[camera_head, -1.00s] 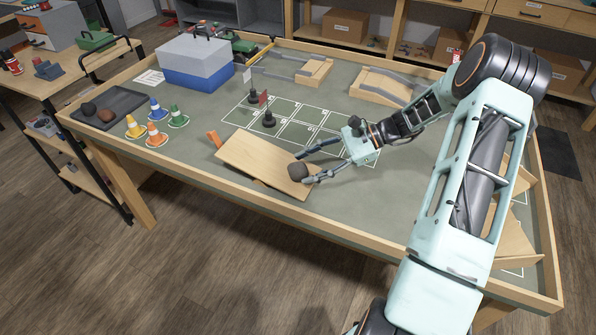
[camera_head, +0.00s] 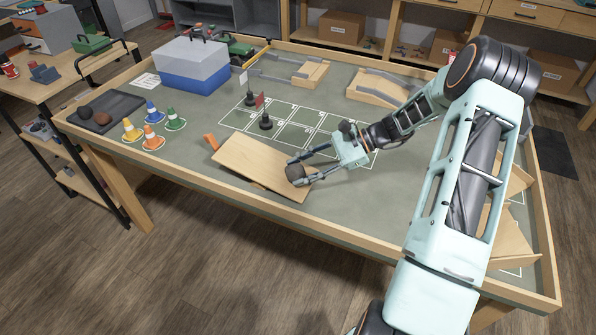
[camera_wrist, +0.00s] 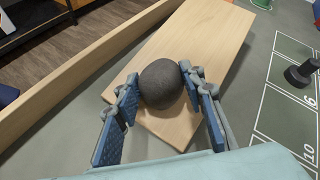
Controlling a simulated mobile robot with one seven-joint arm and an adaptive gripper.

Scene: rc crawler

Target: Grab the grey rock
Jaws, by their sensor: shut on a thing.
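The grey rock (camera_wrist: 163,84) is dark, round and rough, at the near end of a tilted wooden ramp board (camera_wrist: 205,45) in the wrist view. My gripper (camera_wrist: 157,90) has one blue-padded finger on each side of the rock and is shut on it. In the head view the rock (camera_head: 294,172) shows between the fingertips of my gripper (camera_head: 297,170), over the right end of the board (camera_head: 245,160). I cannot tell whether the rock still touches the board.
Traffic cones (camera_head: 153,137) and a dark tray (camera_head: 108,118) with rocks stand at the left. A blue and white box (camera_head: 192,65) is behind them. Black flag posts (camera_head: 265,122) stand on the marked grid. The table's wooden rim (camera_head: 200,183) runs along the front.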

